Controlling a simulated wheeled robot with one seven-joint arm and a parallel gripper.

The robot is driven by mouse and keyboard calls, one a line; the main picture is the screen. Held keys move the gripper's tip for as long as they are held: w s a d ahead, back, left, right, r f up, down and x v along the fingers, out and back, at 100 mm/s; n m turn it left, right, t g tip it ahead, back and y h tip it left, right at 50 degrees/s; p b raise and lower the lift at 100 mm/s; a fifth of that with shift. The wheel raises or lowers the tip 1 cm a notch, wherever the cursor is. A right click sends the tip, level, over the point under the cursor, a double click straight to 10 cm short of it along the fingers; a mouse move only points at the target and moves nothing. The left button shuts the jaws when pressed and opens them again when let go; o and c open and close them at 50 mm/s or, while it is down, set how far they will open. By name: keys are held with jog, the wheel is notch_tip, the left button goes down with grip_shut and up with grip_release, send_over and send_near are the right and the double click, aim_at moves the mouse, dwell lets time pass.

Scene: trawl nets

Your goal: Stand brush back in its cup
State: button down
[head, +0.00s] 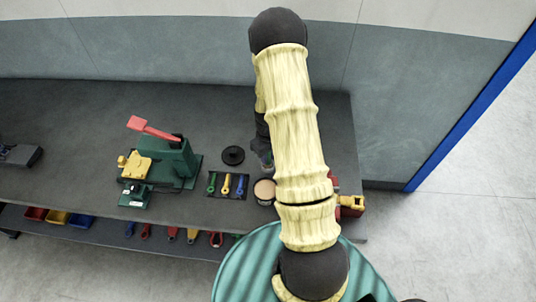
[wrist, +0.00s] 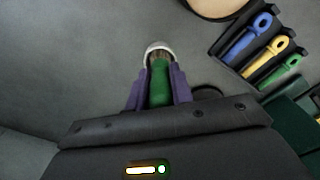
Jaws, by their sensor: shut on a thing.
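In the wrist view my gripper (wrist: 157,92) has its two purple fingers closed on the green handle of the brush (wrist: 159,82). The brush's brownish end points away from the gripper. A pale, rounded rim (wrist: 157,46), which looks like the cup's, shows around that end. I cannot tell whether the brush is inside it or just above it. In the head view my gripper (head: 265,158) is low over the bench, mostly hidden behind my arm; the brush and cup cannot be made out there.
A round tan-topped thing (head: 264,190) stands close by, beside a tray of blue, yellow and green tools (head: 227,184). A black disc (head: 233,155) lies left of my gripper. A green machine with a red lever (head: 165,160) stands farther left. Bare grey bench (wrist: 60,70) lies left in the wrist view.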

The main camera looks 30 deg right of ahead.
jog(key=shift+f, duration=0.2)
jog(key=c, duration=1.2)
grip_release()
jog(key=shift+r, duration=0.1)
jog(key=shift+c, duration=0.2)
notch_tip(320, 180, up, 12)
jog(key=b, duration=0.3)
jog(key=shift+r, duration=0.15)
jog(key=s+a+r+m+t, duration=0.1)
jog(key=s+a+r, duration=0.2)
jog(key=s+a, duration=0.3)
jog(key=s+a+r+m+t, duration=0.1)
jog(key=s+a+r, duration=0.3)
jog(key=s+a, duration=0.2)
jog(key=shift+a+r+t, duration=0.25)
jog(key=shift+a+t, duration=0.05)
jog(key=shift+a, duration=0.5)
